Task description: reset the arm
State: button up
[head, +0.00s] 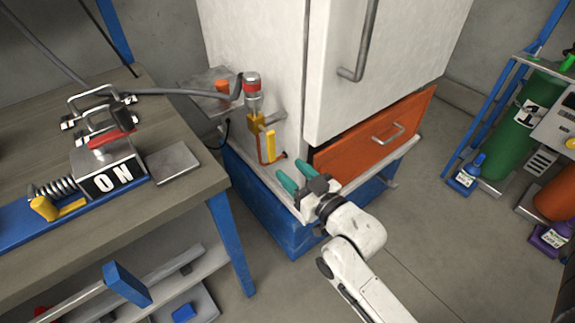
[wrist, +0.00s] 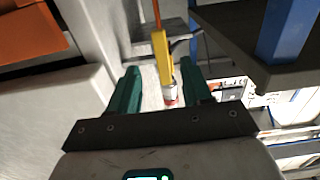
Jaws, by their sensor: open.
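My gripper (head: 282,174) has green fingers and a dark palm. In the head view it reaches out at the end of my white arm, over the edge of the blue and white cabinet base. The fingers are apart with nothing between them. The wrist view shows both fingers (wrist: 158,92) spread. A yellow lever (wrist: 161,55) with a red and silver fitting appears between and beyond them there. In the head view, the yellow lever (head: 270,146) hangs below a brass valve with a silver and red connector (head: 252,90), a little beyond the fingertips and apart from them.
A workbench (head: 190,180) with an ON switch box (head: 108,170) stands at left. The white cabinet (head: 260,45) has an orange drawer (head: 375,137), shut or nearly so. A rack with a green cylinder (head: 515,135) and bottles stands at right. The floor (head: 450,250) is clear in the middle.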

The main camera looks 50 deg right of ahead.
dwell(0.7)
jog(key=s+a+f+n+g+y, duration=0.1)
jog(key=a+f+g+y, duration=0.3)
jog(key=f, duration=0.3)
jog(key=s+a+f+n+g, duration=0.1)
jog(key=s+a+f+g, duration=0.3)
jog(key=s+g, duration=0.3)
jog(key=s+a+f+n+g, duration=0.1)
jog(key=s+a+f+g, duration=0.35)
jog(key=s, duration=0.45)
notch_tip(320, 180, up, 18)
jog(key=p, duration=1.6)
jog(key=shift+s+d+f+g+y+p, duration=0.25)
jog(key=shift+s+g+y+p, duration=0.1)
jog(key=shift+s+g+y, duration=0.1)
